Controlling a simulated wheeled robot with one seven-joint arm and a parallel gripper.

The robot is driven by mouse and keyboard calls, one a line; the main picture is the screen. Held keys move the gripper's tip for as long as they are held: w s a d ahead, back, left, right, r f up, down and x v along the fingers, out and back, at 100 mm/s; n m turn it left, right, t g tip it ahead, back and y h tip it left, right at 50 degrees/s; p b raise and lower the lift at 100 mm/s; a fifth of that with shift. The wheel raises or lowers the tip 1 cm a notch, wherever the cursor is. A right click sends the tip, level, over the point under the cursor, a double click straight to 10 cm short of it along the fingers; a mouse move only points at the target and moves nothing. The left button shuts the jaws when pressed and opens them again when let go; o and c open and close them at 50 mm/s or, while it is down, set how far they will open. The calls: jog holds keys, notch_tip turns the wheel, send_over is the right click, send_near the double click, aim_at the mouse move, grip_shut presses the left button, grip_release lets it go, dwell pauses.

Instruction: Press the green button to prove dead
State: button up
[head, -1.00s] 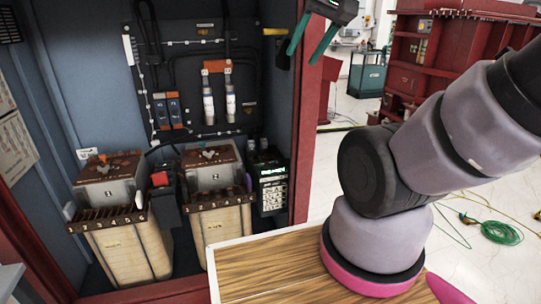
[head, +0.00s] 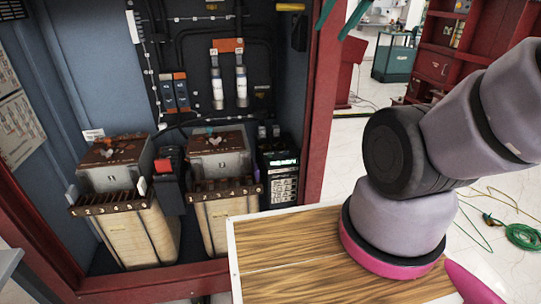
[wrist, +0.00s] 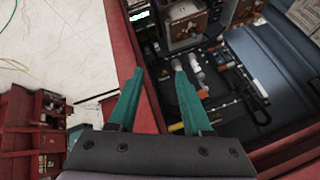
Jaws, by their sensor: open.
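No green button can be made out clearly. A black device with a lit green display (head: 283,162) and pale label rows stands at the right inside the open cabinet, beside the right-hand transformer; any small button on it is too small to tell. The display also shows at the top of the wrist view (wrist: 139,16). My gripper (head: 337,18) shows only as teal fingertips at the top edge of the head view, by the cabinet's right post. In the wrist view my gripper (wrist: 157,74) is open and empty, its fingers pointing into the cabinet, apart from everything.
Two transformers (head: 120,178) (head: 215,163) stand on the cabinet floor, with a black box with a red top (head: 163,166) between them. Fuses (head: 242,85) hang on the back panel. The red cabinet post (head: 322,110) and a wooden tabletop (head: 290,250) bound the opening.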

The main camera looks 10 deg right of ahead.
grip_shut()
dwell(1.5)
